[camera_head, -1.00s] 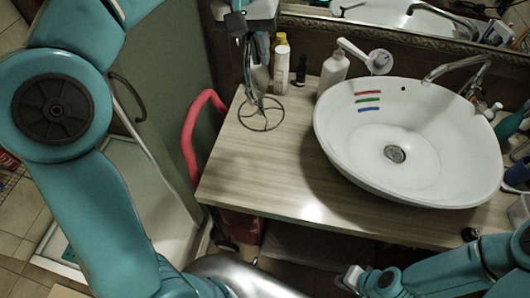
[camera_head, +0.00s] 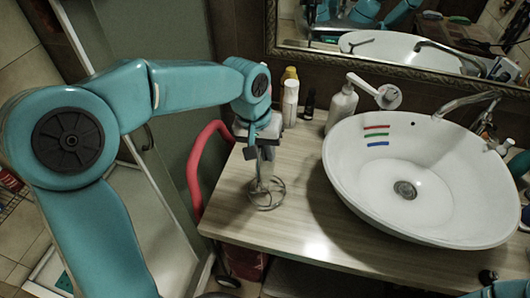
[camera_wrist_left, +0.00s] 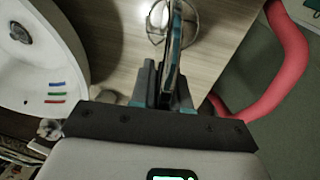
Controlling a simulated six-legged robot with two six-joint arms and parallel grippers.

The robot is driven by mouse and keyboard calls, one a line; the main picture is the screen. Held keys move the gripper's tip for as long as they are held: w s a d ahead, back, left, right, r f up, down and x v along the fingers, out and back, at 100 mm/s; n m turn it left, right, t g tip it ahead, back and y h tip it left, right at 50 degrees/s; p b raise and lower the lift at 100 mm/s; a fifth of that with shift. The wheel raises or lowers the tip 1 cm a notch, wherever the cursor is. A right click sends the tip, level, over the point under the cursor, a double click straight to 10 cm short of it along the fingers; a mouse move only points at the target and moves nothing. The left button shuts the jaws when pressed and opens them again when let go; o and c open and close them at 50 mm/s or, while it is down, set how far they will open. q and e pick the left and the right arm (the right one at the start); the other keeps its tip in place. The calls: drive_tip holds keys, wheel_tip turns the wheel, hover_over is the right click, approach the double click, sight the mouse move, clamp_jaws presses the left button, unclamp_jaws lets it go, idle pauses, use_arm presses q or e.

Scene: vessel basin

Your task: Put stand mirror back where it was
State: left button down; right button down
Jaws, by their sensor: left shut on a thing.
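The stand mirror (camera_head: 259,170) is upright and nearly edge-on below my left gripper (camera_head: 258,143), at the left part of the wooden counter (camera_head: 310,225). Its round wire base shows at the counter's surface; I cannot tell whether it touches. In the left wrist view, my left gripper (camera_wrist_left: 167,92) is shut on the thin edge of the mirror (camera_wrist_left: 174,45), with the wire ring beyond it. The fingers hide part of the mirror.
The white basin (camera_head: 450,205) with a faucet (camera_head: 465,103) stands on the right. A pump bottle (camera_head: 342,108), a white bottle (camera_head: 290,102) and a small dark bottle (camera_head: 309,104) stand at the back. A red curved rail (camera_head: 194,165) is left of the counter. The front-left counter is bare.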

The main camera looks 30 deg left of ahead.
use_arm(q)
drive_tip(key=shift+a+f, duration=0.1)
drive_tip(key=shift+f, duration=0.55)
drive_tip(key=shift+r, duration=0.1)
drive_tip(key=c, duration=1.1)
unclamp_jaws()
drive_tip(key=shift+f, duration=0.2)
drive_tip(key=shift+r, duration=0.1)
